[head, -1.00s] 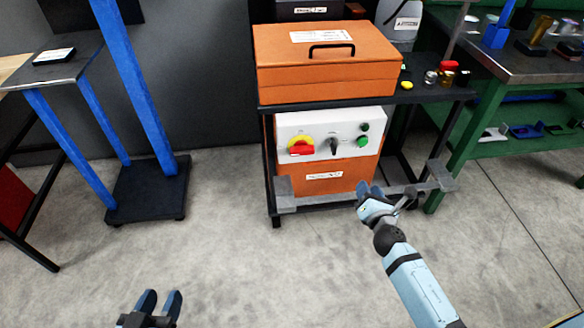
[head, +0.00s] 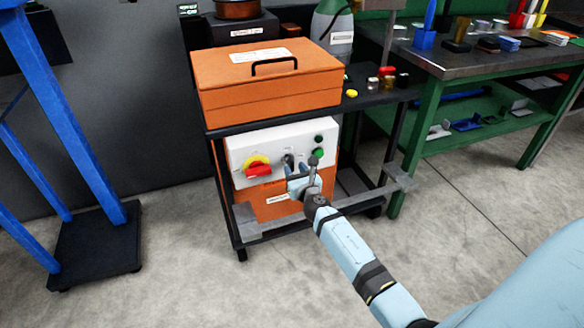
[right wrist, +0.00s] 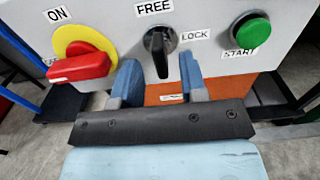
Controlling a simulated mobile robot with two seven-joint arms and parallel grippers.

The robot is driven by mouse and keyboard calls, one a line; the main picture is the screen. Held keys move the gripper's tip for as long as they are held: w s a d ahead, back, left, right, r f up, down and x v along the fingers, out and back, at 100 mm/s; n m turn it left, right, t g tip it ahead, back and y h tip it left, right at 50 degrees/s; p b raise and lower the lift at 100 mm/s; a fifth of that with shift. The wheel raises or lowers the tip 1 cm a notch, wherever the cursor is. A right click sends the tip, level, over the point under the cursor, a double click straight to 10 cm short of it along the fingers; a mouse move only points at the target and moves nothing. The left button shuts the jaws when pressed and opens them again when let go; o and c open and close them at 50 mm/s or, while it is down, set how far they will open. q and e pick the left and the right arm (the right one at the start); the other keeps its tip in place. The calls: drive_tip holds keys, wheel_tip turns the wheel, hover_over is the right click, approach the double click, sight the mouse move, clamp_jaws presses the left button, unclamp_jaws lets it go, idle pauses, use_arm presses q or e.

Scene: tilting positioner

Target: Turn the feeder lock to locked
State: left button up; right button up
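The feeder lock is a black rotary knob (right wrist: 160,48) on the white front panel (head: 240,150), between the labels FREE above it and LOCK to its right. In the head view the knob (head: 288,160) is partly behind my right gripper (head: 300,172). In the right wrist view my right gripper (right wrist: 160,82) is open, with one blue finger on each side below the knob; I cannot tell whether they touch it. My left gripper is not in view.
Left of the knob is a red switch (right wrist: 80,66) on a yellow disc; right of it is a green START button (right wrist: 249,32). An orange case (head: 265,90) stands on the cart above. A grey bar (head: 350,202) crosses the cart low down, near my right arm.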

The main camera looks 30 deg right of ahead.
drive_tip(key=shift+x, duration=1.05)
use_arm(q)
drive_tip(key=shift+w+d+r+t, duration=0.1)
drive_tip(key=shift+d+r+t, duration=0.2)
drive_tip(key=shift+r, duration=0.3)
use_arm(e)
drive_tip(key=shift+w, duration=0.3)
clamp_jaws()
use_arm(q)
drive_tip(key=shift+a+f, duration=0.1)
